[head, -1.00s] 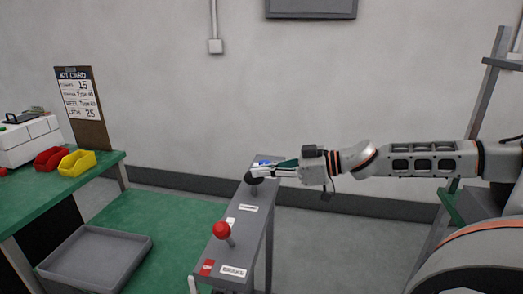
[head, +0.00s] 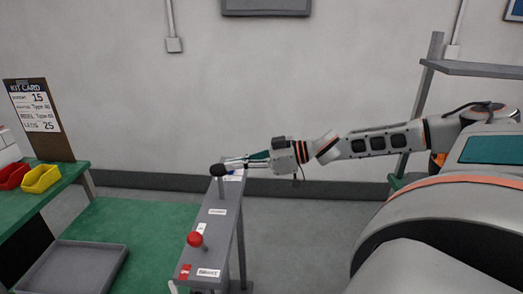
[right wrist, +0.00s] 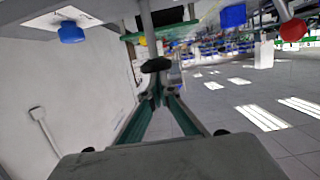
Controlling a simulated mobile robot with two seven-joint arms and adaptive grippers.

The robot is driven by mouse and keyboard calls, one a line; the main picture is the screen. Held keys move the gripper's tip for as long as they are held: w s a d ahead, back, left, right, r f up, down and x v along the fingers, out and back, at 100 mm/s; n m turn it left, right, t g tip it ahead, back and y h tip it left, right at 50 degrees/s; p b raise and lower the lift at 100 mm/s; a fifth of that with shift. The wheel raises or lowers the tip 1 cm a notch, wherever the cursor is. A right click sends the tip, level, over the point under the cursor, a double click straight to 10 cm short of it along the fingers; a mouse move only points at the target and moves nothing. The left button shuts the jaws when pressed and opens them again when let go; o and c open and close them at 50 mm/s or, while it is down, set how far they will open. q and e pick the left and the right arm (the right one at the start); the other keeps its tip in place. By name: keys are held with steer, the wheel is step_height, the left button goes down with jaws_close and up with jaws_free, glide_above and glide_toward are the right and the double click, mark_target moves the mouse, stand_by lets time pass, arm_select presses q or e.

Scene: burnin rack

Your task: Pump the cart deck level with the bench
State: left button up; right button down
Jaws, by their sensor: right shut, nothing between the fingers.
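A green deck (head: 150,222) lies between the bench and a grey panel (head: 215,222), its surface looking lower than the green bench top (head: 66,180) at left. The panel carries a red-knobbed lever (head: 194,239) near a BRAKE label and a black-knobbed lever (head: 218,170) at its far end. My right gripper (head: 226,166) is shut at the black knob. In the right wrist view the black knob (right wrist: 156,65) shows at the fingertips, not clearly between them; contact cannot be told. My left gripper is not in view.
Yellow (head: 41,178) and red (head: 12,176) bins and a kit card (head: 36,108) stand on the bench. A grey rack (head: 428,95) stands behind my right arm.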

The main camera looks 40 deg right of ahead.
steer(key=b+v, duration=0.1)
steer(key=v, duration=0.6)
steer(key=shift+s+r, duration=0.1)
stand_by(0.5)
stand_by(0.9)
